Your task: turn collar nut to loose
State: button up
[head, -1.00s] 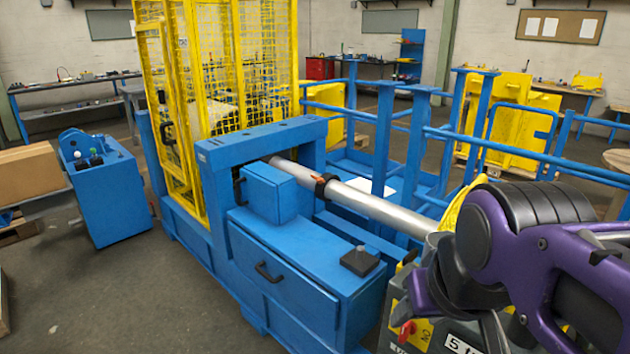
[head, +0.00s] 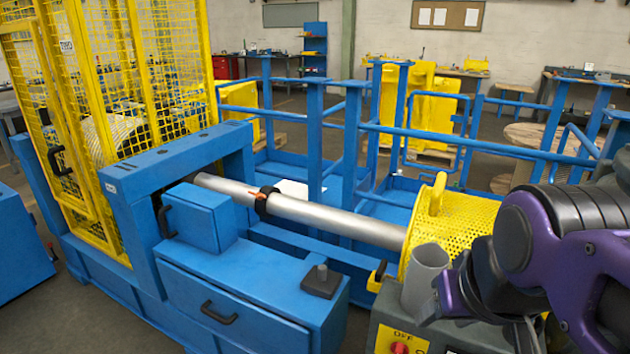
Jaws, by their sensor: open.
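A dark collar (head: 263,202) with a small orange-red lever sits around the long grey shaft (head: 318,218); it looks like the collar nut. I cannot tell from its markings whether it is tight or loose. The shaft runs from under the blue frame (head: 165,165) to the yellow perforated guard (head: 455,228). My purple and black arm (head: 590,262) fills the lower right, well apart from the collar. The jaws of my gripper cannot be made out.
A blue cabinet (head: 240,300) with black handles stands in front of the shaft. A grey open tube (head: 425,275) and a control box with a red knob (head: 400,347) stand near my arm. Blue railings (head: 450,135) stand behind, and a yellow mesh cage (head: 110,90) at left.

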aim_at(260, 196)
jog(key=i+j+z, duration=0.15)
jog(key=j, duration=0.25)
jog(key=i+j+z, duration=0.15)
jog(key=j, duration=0.25)
jog(key=i+j, duration=0.1)
jog(key=j, duration=0.45)
jog(key=i+j+z, duration=0.1)
jog(key=j, duration=0.4)
jog(key=i+j, duration=0.1)
jog(key=j, duration=0.45)
